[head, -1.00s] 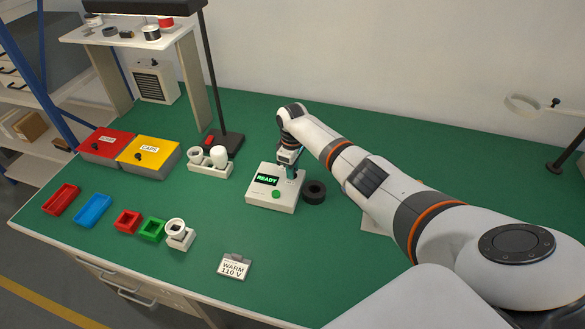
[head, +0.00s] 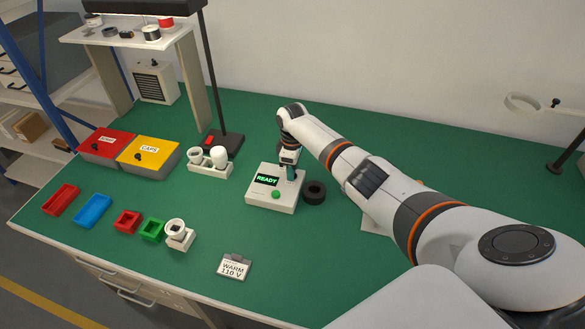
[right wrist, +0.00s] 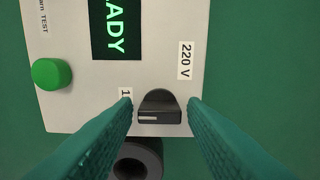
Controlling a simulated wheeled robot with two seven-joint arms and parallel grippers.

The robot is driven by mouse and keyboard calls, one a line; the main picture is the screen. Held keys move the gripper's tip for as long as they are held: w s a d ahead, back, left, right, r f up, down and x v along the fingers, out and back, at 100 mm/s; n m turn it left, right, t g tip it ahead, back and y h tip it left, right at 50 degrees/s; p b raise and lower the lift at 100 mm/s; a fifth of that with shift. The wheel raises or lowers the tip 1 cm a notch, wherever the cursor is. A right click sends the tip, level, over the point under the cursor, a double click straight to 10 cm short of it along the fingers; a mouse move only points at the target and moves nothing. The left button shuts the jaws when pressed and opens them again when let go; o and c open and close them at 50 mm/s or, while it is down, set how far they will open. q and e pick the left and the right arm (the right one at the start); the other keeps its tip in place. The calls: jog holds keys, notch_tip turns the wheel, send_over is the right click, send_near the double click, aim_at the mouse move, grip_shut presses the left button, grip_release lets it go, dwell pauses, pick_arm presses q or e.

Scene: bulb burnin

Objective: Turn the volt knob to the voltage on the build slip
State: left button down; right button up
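The white tester box (head: 272,203) stands on the green bench with a lit READY display. Its black volt knob (right wrist: 159,107) shows in the right wrist view, with a white mark on its left part. A 220 V label (right wrist: 185,60) lies above and right of the knob; another label, starting with 1 (right wrist: 126,93), is partly hidden by a finger. My right gripper (right wrist: 160,105) has its fingers on either side of the knob, open with small gaps visible. The build slip (head: 234,267) reads WARM 110 V. My left gripper is not in view.
A green button (right wrist: 52,73) is on the box. A black ring (head: 314,192) stands close beside the box. A bulb holder (head: 210,163), a lamp stand (head: 222,143) and small trays are to the left. The bench front around the slip is clear.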

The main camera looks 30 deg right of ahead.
jog(key=shift+o, duration=0.8)
notch_tip(320, 180, up, 12)
jog(key=b, duration=0.1)
dwell(0.3)
